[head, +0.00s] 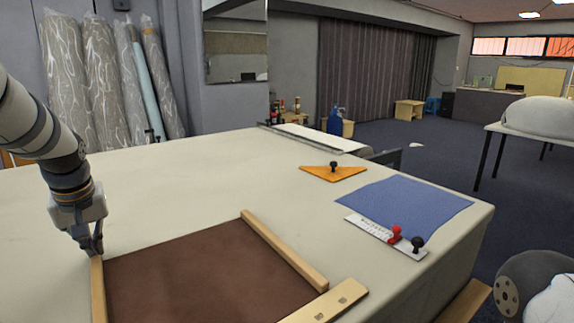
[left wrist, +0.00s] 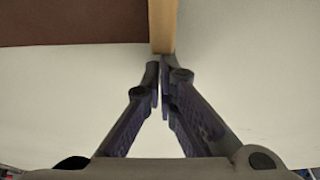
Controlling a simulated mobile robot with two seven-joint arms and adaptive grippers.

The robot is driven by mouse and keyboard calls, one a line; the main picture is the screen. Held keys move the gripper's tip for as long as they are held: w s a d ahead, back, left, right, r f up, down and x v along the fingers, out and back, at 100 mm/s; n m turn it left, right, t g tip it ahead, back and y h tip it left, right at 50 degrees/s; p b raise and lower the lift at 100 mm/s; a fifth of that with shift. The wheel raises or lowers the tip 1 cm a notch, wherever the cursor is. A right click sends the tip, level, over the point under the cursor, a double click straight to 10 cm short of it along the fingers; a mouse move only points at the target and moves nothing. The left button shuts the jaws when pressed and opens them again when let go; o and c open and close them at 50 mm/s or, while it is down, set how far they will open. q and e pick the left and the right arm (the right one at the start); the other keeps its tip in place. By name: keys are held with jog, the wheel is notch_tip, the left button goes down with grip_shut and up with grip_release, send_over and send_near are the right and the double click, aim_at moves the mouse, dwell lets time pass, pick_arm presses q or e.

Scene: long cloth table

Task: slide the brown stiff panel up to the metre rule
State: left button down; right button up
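The brown stiff panel (head: 190,275) lies flat on the cloth table, its near part cut off by the frame. A wooden strip (head: 98,290) runs along its left side, another (head: 285,250) along its right. The panel's corner shows in the left wrist view (left wrist: 70,20), beside the left strip (left wrist: 163,25). My left gripper (head: 97,252) points down at the far end of the left strip. Its fingers (left wrist: 161,62) are nearly together, with nothing seen between them. Which thing is the metre rule is unclear; a long thin grey strip (head: 316,148) lies at the far table edge. My right gripper is out of view.
A wooden block (head: 325,305) lies at the panel's near right. An orange set square (head: 333,173), a blue sheet (head: 405,207) and a white marked strip (head: 375,231) with red and black knobs lie farther right. The cloth beyond the panel is clear.

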pick_arm(q)
jog(key=shift+s+d+f, duration=0.1)
jog(key=shift+s+d, duration=0.1)
jog(key=shift+s, duration=0.05)
jog(key=shift+w+a+r, duration=0.2)
jog(key=shift+w+r, duration=0.1)
jog(key=shift+r, duration=0.7)
jog(key=shift+w+a+r, duration=0.25)
jog(key=shift+r, duration=0.8)
jog(key=shift+w+a+r, duration=0.2)
jog(key=shift+w+r, duration=0.1)
jog(key=shift+r, duration=0.7)
jog(key=shift+f, duration=0.1)
